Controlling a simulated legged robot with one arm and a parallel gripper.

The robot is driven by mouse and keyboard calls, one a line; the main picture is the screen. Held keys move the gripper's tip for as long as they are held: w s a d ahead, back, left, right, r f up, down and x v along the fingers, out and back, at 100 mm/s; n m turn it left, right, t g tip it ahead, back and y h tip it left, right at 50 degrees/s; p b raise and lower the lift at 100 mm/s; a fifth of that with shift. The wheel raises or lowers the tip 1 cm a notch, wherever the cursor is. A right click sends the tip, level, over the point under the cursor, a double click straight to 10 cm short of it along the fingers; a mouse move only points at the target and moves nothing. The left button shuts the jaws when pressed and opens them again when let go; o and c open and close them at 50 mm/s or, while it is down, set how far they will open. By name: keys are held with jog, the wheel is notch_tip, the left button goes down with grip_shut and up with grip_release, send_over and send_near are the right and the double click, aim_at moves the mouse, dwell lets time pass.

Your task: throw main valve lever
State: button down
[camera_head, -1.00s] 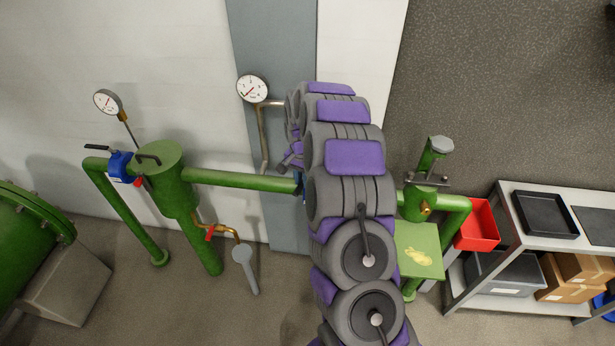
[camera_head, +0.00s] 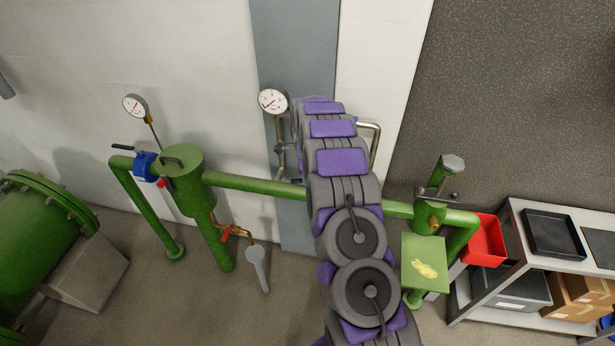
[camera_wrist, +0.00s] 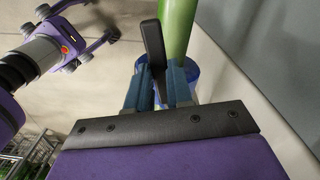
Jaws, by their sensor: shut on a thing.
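In the wrist view, a black lever (camera_wrist: 152,45) stands up between the two blue-grey fingers of my gripper (camera_wrist: 160,83). The fingers are shut on it. A blue valve body (camera_wrist: 194,72) shows partly behind the fingers, on a green pipe (camera_wrist: 177,25). In the head view, my arm covers my gripper and this valve. The green pipe (camera_head: 255,183) runs in behind my arm from the left and comes out on the right.
A green filter vessel (camera_head: 184,175) with a smaller blue valve (camera_head: 145,166) stands at left. A pressure gauge (camera_head: 273,101) is close left of my arm. At right are a green stand (camera_head: 424,262), a red bin (camera_head: 484,242) and a shelf (camera_head: 515,228).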

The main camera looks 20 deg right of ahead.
jog(key=shift+w+d+m+p, duration=0.3)
jog(key=shift+w+m, duration=0.25)
jog(key=shift+m, duration=0.3)
jog(key=shift+w+d+m+p, duration=0.2)
jog(key=shift+w+m+p, duration=0.25)
jog(key=shift+m, duration=0.4)
jog(key=shift+w+r, duration=0.1)
jog(key=c, duration=1)
grip_release()
notch_tip(320, 180, up, 17)
jog(key=shift+p, duration=0.3)
